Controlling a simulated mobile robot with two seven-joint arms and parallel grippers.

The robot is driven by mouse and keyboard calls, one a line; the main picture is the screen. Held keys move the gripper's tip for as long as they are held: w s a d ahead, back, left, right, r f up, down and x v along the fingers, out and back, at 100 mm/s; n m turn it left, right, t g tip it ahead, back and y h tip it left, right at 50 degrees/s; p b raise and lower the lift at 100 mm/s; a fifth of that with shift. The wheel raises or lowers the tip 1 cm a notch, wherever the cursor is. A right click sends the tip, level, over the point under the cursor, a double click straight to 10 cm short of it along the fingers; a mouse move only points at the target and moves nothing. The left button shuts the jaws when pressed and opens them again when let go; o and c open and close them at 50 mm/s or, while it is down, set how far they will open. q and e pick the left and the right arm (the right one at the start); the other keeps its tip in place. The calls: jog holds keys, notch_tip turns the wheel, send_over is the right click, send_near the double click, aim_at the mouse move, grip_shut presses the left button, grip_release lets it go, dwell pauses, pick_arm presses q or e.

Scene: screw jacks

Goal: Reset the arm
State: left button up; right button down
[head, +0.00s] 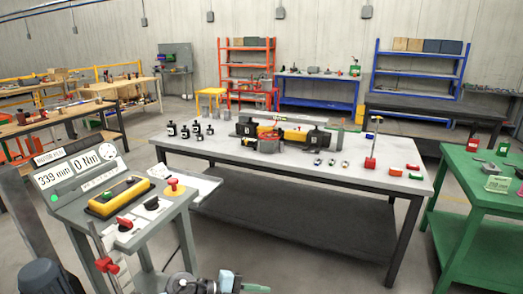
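No gripper of mine shows clearly in the head view. A grey rounded part with a teal-green piece (210,284) shows at the bottom edge, cut off by the frame; I cannot tell whether it belongs to one of my arms. A control console (165,221) stands at the left front, with displays reading 339 mm and 0 Nm, a yellow unit (118,197) and a red knob (174,187). A light-topped workbench (215,157) stands in the middle, holding a black and yellow machine (285,133).
Several small black items (190,130) stand on the workbench's left part. A green table (480,180) is at the right. Shelves line the back wall. Floor shows between console and workbench.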

pick_arm(q)
jog(key=s+a+f+n+t+y, duration=0.2)
jog(key=s+a+f+n+y, duration=0.2)
jog(key=s+n, duration=0.4)
jog(key=s+a+f+n+t+y, duration=0.2)
jog(key=s+a+f+n+y, duration=0.2)
jog(key=s+a+f+n, duration=0.3)
jog(key=s+a+f+n+t+y, duration=0.3)
jog(key=s+a+n, duration=0.5)
jog(key=s, duration=0.5)
notch_tip(320, 180, down, 3)
jog(key=shift+s+a+r+n+y, duration=0.2)
jog(key=shift+s+a+n+y, duration=0.25)
jog(key=shift+n, duration=0.35)
jog(key=shift+w, duration=0.1)
